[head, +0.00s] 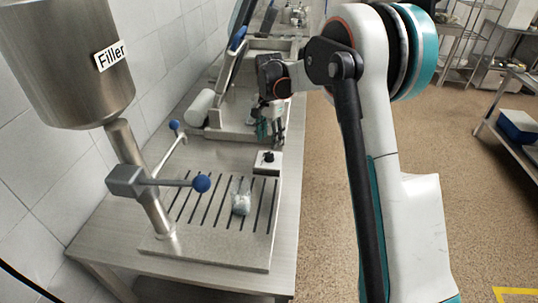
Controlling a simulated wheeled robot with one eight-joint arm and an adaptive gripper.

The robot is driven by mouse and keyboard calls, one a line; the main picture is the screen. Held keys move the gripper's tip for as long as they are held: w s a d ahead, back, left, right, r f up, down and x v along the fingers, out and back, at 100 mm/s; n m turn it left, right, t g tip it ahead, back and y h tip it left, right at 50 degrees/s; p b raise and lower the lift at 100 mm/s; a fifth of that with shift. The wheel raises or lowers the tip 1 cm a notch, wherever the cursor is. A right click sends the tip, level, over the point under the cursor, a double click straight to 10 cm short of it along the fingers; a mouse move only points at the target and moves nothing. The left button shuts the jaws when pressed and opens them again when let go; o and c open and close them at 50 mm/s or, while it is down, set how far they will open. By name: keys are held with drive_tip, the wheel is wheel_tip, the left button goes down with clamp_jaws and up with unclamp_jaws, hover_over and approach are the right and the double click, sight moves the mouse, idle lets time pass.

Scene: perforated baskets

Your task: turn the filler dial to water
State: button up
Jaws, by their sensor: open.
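The filler (75,60) is a large metal tank with a "Filler" label, standing on a post at the left. A small white box (267,167) with a black dial (268,156) on top sits at the back right corner of the filler's slotted metal base. The dial's markings are too small to read. My gripper (265,137) hangs from my arm just behind and above the dial, with its fingers pointing down. It is small and dark in the picture, open, and appears apart from the dial.
A small clear container (241,197) stands on the slotted plate (198,215). A lever with a blue ball (201,183) reaches across the plate from the filler's post. Another machine (238,128) with a white roll stands behind. Floor is open at the right.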

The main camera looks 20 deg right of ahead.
sight(269, 154)
wheel_tip(269, 154, down, 7)
drive_tip(key=shift+f+b, duration=0.2)
drive_tip(key=shift+b, duration=0.6)
drive_tip(key=c, duration=1.1)
